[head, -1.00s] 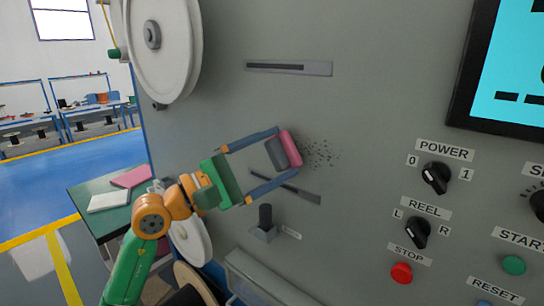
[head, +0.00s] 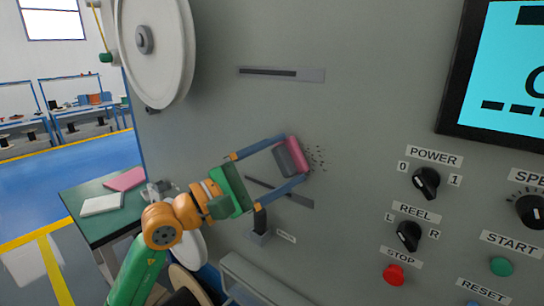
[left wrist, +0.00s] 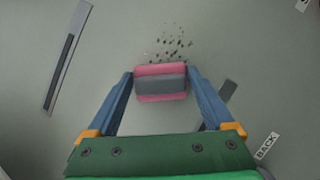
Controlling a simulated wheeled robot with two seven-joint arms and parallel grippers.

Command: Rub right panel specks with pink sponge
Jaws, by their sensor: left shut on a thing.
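My left gripper (head: 297,158) is shut on the pink sponge (head: 299,153), with one blue finger at each end of it. The sponge is pink with a grey block across it. It is at the grey machine panel, seemingly against it. Dark specks (head: 317,157) show on the panel just right of the sponge. In the left wrist view the sponge (left wrist: 160,97) sits between the fingertips and the specks (left wrist: 171,44) spread just above its edge. Any specks under the sponge are hidden. My right gripper is not in view.
A slot (head: 281,75) lies above the sponge and another slot (head: 290,195) below. A black lever (head: 260,220) sticks out beneath the gripper. Knobs, including the power knob (head: 426,183), and a red stop button (head: 394,275) are to the right. A white reel (head: 155,50) stands upper left.

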